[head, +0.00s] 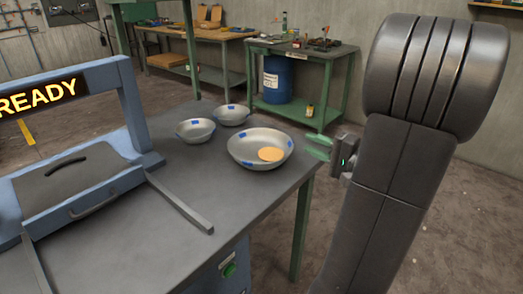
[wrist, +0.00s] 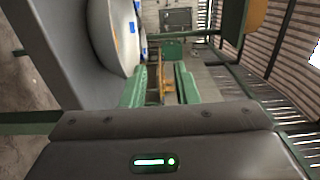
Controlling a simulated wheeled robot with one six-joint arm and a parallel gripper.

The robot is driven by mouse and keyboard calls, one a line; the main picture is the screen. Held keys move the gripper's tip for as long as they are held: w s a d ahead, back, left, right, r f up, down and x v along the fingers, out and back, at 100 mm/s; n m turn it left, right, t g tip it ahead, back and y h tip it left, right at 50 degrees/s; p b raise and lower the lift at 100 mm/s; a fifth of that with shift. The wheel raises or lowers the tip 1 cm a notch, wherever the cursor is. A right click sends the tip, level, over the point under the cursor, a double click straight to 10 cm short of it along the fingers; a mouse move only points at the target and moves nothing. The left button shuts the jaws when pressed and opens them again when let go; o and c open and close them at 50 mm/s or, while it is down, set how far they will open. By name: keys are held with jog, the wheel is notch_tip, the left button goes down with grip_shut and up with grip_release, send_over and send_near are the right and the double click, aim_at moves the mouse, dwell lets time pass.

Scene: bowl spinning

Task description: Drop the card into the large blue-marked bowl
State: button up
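The large grey bowl (head: 240,151) with blue marks stands near the right edge of the table. A flat orange rounded piece, which looks like the card (head: 271,154), lies inside it toward the near right side. My gripper (head: 318,147) is just right of the bowl, beyond the table edge, with its green fingers apart. In the wrist view the gripper (wrist: 160,88) shows a gap between its fingers, and no held card is clear there. The bowl (wrist: 122,35) shows on the left of that view, its inside mostly hidden.
Two smaller blue-marked bowls (head: 195,131) (head: 231,115) stand behind and left of the large one. A blue frame with a READY sign (head: 40,96) fills the table's left side. A metal bar (head: 180,203) lies in front. The table's front right is clear. A blue drum (head: 278,80) stands behind.

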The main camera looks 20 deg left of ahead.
jog(key=shift+v, duration=1.5)
jog(key=shift+a, duration=0.15)
jog(key=x, duration=1.3)
jog(key=shift+w+a+b, duration=0.2)
jog(key=shift+a+b, duration=0.1)
notch_tip(320, 180, up, 2)
jog(key=shift+r+p, duration=0.1)
jog(key=shift+p, duration=0.55)
